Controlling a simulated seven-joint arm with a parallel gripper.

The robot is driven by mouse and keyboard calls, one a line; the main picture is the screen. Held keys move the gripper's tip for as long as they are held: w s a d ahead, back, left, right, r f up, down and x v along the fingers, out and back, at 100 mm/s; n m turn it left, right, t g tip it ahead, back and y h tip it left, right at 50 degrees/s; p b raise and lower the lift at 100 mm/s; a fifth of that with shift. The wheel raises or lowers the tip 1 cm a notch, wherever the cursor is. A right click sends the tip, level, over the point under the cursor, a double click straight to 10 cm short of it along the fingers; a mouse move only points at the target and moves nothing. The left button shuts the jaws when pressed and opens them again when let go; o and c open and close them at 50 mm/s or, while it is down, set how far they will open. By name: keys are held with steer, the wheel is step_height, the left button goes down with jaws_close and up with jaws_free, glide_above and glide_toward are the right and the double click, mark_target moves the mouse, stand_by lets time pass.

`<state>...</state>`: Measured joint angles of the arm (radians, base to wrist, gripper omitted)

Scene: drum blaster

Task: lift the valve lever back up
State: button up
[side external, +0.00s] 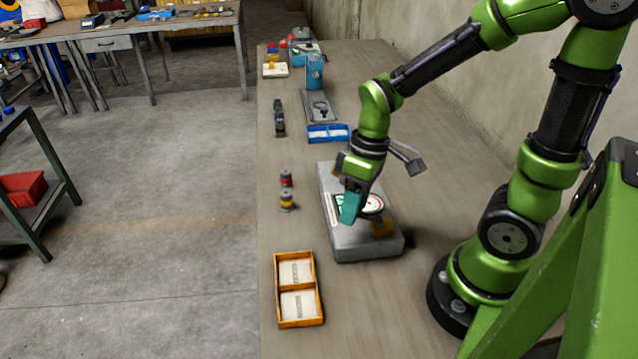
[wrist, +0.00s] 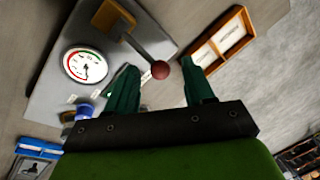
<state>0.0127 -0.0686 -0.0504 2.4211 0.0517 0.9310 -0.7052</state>
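The valve lever (wrist: 138,46) is a grey rod with a dark red ball knob (wrist: 160,69) at its end. It runs from an orange-brown block (wrist: 113,18) on a grey box (side external: 362,243), which also carries a round dial gauge (wrist: 86,64). My gripper (wrist: 158,66) is open, its two teal fingers apart. In the wrist view the knob appears in the gap between the fingertips, nearer the left finger; I cannot tell whether they touch. In the side view my gripper (side external: 350,209) is low over the box's left part, and the lever is hidden there.
An orange two-compartment tray (side external: 298,290) stands on the bench near its left edge. Small red and yellow stacked parts (side external: 287,190) stand left of the box. A blue bin (side external: 328,133) and a blue device (side external: 315,72) are farther back. The bench between box and tray is bare.

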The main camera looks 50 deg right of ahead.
steer(key=v, duration=1.7)
steer(key=shift+s, duration=0.1)
steer(key=a+m+t, duration=0.1)
steer(key=m+t, duration=0.1)
steer(key=a+f+m+t, duration=0.1)
steer(key=m+t, duration=0.1)
steer(key=s+a+f+m+t, duration=0.1)
steer(key=a+m+t, duration=0.1)
steer(key=t, duration=0.1)
steer(key=shift+f, duration=0.2)
stand_by(0.5)
